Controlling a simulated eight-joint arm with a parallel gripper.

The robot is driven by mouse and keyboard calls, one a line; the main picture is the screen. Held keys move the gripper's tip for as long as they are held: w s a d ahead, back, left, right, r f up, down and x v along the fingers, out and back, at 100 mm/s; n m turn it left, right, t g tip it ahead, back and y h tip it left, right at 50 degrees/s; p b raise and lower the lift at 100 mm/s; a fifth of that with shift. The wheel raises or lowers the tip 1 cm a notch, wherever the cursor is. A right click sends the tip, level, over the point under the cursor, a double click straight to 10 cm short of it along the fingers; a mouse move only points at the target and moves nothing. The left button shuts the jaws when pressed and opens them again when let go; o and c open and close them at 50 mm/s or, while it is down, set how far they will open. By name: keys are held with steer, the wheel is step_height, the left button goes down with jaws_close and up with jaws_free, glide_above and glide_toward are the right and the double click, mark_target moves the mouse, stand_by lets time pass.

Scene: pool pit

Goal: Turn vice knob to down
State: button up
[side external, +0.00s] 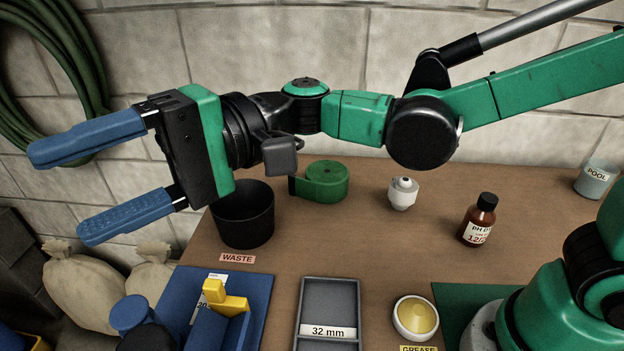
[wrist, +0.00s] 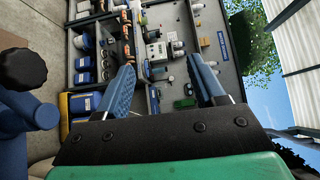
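My gripper (side external: 112,178) is open, with its two blue fingers wide apart and nothing between them. It is raised past the left edge of the bench, above and left of the blue vice. The fingers also show in the wrist view (wrist: 165,90). A blue vice-like body (side external: 205,332) is at the bottom edge of the side view, partly cut off, with a yellow piece (side external: 226,299) on it. In the wrist view, a black lobed knob (wrist: 22,68) is at the left edge beside a blue body (wrist: 22,118), apart from the fingers. I cannot tell the knob's setting.
A black waste bin (side external: 243,222), green tape roll (side external: 322,181), white fitting (side external: 403,194), brown bottle (side external: 479,222), grey tray (side external: 328,291) and grease pot (side external: 415,318) stand on the bench (side external: 365,245). Sacks (side external: 95,285) are below left. A hose (side external: 80,75) hangs on the wall.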

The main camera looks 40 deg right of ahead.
step_height(320, 180, up, 5)
glide_above(162, 329)
steer(key=w+d, duration=0.1)
steer(key=w, duration=0.1)
steer(key=shift+s+r, duration=0.1)
steer(key=f+n+g+h, duration=0.1)
steer(key=f+n+g, duration=0.1)
steer(key=f, duration=0.4)
steer(key=f+n+g+h, duration=0.1)
steer(key=f+n+g, duration=0.1)
steer(key=f, duration=0.4)
steer(key=w+f+n+g+h, duration=0.1)
steer(key=f+n+g, duration=0.1)
steer(key=f+g, duration=0.2)
steer(key=shift+d+f+g+h, duration=0.1)
steer(key=shift+f+g+h, duration=0.1)
steer(key=shift+f, duration=0.6)
steer(key=shift+d+f+g+h, duration=0.1)
steer(key=shift+f+h, duration=0.1)
steer(key=shift+f, duration=0.6)
steer(key=shift+s+a+f+n+g, duration=0.25)
steer(key=shift+s+f+n+g, duration=0.3)
steer(key=shift+g, duration=0.25)
steer(key=shift+x, duration=2.75)
steer(key=shift+r, duration=0.2)
jaws_close()
